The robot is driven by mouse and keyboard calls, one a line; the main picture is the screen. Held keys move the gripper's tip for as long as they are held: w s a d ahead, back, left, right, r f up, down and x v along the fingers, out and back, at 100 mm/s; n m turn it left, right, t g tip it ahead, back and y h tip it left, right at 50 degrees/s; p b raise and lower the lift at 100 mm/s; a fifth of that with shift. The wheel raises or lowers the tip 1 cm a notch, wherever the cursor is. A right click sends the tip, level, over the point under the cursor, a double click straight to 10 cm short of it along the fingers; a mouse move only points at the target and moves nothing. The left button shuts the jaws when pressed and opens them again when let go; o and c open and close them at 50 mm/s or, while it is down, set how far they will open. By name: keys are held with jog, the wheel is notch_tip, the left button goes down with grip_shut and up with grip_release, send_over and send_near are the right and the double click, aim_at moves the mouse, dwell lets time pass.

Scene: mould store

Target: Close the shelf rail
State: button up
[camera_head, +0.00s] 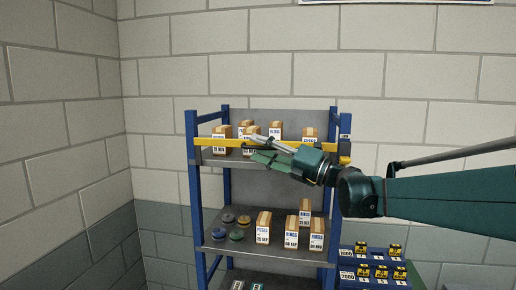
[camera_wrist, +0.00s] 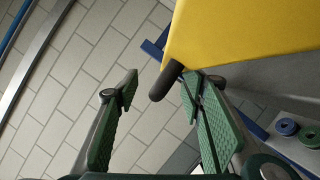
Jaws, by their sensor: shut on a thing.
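The yellow shelf rail (camera_head: 222,142) runs across the front of the upper shelf, from the left blue post to the right one. Its left end shows at the left post; my gripper and wrist hide much of its middle and right. My gripper (camera_head: 262,150) is in front of the rail with green-padded fingers. In the wrist view the rail (camera_wrist: 240,30) fills the top right, and its dark rod-like handle (camera_wrist: 166,80) reaches between the fingers of my gripper (camera_wrist: 160,90), close to the right finger.
Cartons (camera_head: 220,132) stand behind the rail on the upper shelf. The lower shelf (camera_head: 265,250) holds several cartons and round discs (camera_head: 237,235). Blue bins (camera_head: 374,268) stand at lower right. A block wall (camera_head: 260,60) is close behind; the left side is clear.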

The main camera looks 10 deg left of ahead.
jog(key=v, duration=0.9)
jog(key=shift+w+d+r, duration=0.1)
jog(key=shift+d+r, duration=0.05)
jog(key=shift+d, duration=0.2)
jog(key=shift+c, duration=1.1)
jog(key=shift+v, duration=0.9)
jog(key=shift+d, duration=0.1)
jog(key=v, duration=0.8)
jog(key=shift+s+d+b, duration=0.2)
jog(key=shift+d+b, duration=0.1)
jog(key=shift+b, duration=0.1)
jog(key=shift+o, duration=0.3)
jog(key=shift+c, duration=0.3)
